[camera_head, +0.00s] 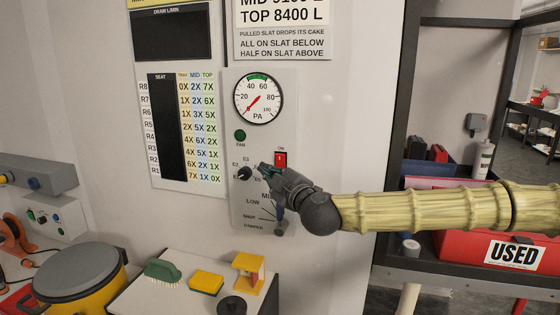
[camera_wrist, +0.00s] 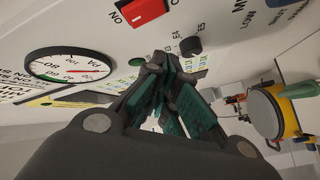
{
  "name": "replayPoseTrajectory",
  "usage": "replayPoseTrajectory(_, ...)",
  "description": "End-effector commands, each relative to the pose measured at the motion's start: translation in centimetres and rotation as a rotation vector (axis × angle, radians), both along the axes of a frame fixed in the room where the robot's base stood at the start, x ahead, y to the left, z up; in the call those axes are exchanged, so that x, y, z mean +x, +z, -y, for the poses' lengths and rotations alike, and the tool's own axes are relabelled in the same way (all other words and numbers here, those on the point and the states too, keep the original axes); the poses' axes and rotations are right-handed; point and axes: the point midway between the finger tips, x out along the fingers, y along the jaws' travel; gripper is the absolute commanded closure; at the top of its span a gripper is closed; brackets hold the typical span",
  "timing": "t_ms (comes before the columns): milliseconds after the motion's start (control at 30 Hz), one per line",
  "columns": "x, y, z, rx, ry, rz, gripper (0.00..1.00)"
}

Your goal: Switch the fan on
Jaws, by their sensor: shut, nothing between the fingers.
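The wall panel (camera_head: 286,92) carries a red rocker switch (camera_head: 280,159) with an ON label above it. The switch also shows at the top of the wrist view (camera_wrist: 148,12). A dark green round lamp (camera_head: 240,135) sits above the word FAN, left of the switch. My gripper (camera_head: 264,170) is shut and empty, just below and left of the switch, in front of the panel. In the wrist view its fingertips (camera_wrist: 158,72) lie below the switch in the picture. I cannot tell whether they touch the panel.
A black knob (camera_head: 244,172) is just left of my fingertips. The round PA gauge (camera_head: 258,98) above has its red needle pointing lower left. A damper lever (camera_head: 281,226) is below my gripper. A white bench (camera_head: 140,297) with a brush and yellow blocks stands below.

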Motion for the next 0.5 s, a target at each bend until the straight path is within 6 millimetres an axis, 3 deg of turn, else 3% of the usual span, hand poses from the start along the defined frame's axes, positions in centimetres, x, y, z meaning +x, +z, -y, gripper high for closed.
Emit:
replayPoseTrajectory(233,2.4,0.4,0.8,-0.001,-0.001,0.0,1.0)
replayPoseTrajectory(500,3.6,0.5,1.2,-0.001,0.0,-0.001,1.0)
